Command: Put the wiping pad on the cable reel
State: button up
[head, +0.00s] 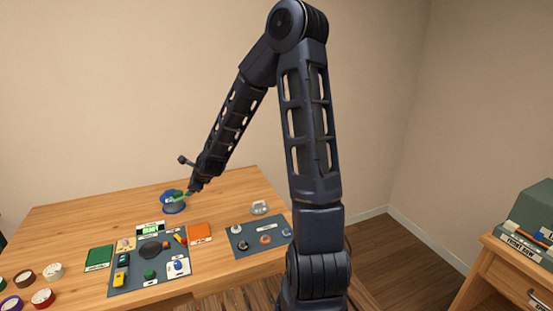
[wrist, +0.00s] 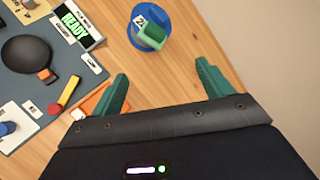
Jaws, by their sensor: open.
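The blue cable reel (wrist: 136,42) stands on the wooden table, at the top middle of the wrist view. In the head view the reel (head: 173,209) is at the back of the table, partly behind my gripper. A small green block with a pale edge, which looks like the wiping pad (wrist: 151,36), lies on top of the reel within its rim. It looks somewhat tilted. My gripper (wrist: 162,70) is open, its two green fingers apart with nothing between them. The fingertips are just short of the reel in the wrist view and do not appear to touch the pad.
A dark mat (head: 128,282) with a black round piece, a red-and-yellow piece and other small parts lies in front. An orange sheet (head: 200,231) is beside it. A second mat (head: 245,243) with small items is to the right. Bare table surrounds the reel.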

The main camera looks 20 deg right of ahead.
jog(key=s+d+r+n+g+h, duration=0.1)
jog(key=s+d+r+n, duration=0.6)
jog(key=s, duration=0.4)
jog(key=s+d+r+n+g+h, duration=0.1)
jog(key=s+d+r+n, duration=0.6)
jog(key=s, duration=0.4)
jog(key=s+d+r+n+g+h, duration=0.2)
jog(key=s+d+r+n, duration=0.5)
jog(key=s, duration=0.4)
jog(key=shift+d+r+n, duration=0.35)
jog(key=shift+d+n, duration=0.15)
jog(key=shift+d, duration=0.35)
